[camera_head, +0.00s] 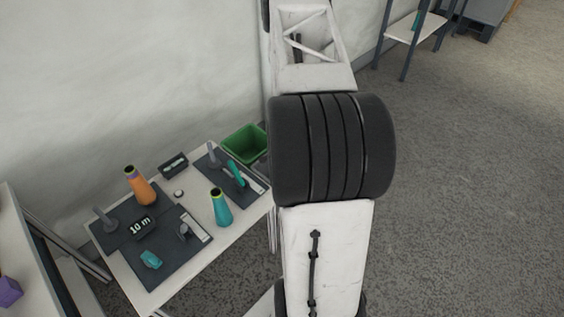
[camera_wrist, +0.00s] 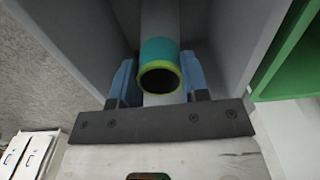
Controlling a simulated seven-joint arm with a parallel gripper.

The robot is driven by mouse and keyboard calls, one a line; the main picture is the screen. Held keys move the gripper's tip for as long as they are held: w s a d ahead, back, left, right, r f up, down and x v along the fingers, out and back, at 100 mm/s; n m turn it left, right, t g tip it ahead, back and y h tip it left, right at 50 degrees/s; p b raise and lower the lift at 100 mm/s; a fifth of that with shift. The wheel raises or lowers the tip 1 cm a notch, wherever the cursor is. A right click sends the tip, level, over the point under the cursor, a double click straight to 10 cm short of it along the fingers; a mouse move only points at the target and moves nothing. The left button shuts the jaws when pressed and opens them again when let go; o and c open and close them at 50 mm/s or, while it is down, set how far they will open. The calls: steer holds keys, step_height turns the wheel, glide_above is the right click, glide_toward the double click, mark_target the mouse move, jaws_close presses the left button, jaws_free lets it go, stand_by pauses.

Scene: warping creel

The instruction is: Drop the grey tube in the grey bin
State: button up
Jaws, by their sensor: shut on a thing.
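In the wrist view, my gripper (camera_wrist: 160,84) has its two blue fingers on either side of a tube (camera_wrist: 159,50) and is shut on it. The tube's open, dark end faces the camera, with a yellow-green rim and a teal band; a pale grey length shows beyond it. Grey walls of what looks like the grey bin (camera_wrist: 228,45) rise on both sides of the tube. I cannot tell how deep the tube is between them.
A green bin (camera_head: 244,143) stands at the table's far end; it also shows at right in the wrist view (camera_wrist: 292,65). The white table (camera_head: 203,238) holds an orange cone (camera_head: 139,187), a teal cone (camera_head: 221,208) and dark mats. Open floor lies right of my arm.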

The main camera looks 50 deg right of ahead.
steer(key=shift+f, duration=0.15)
steer(key=o, duration=1)
steer(key=shift+c, duration=0.2)
step_height(320, 180, up, 13)
stand_by(0.8)
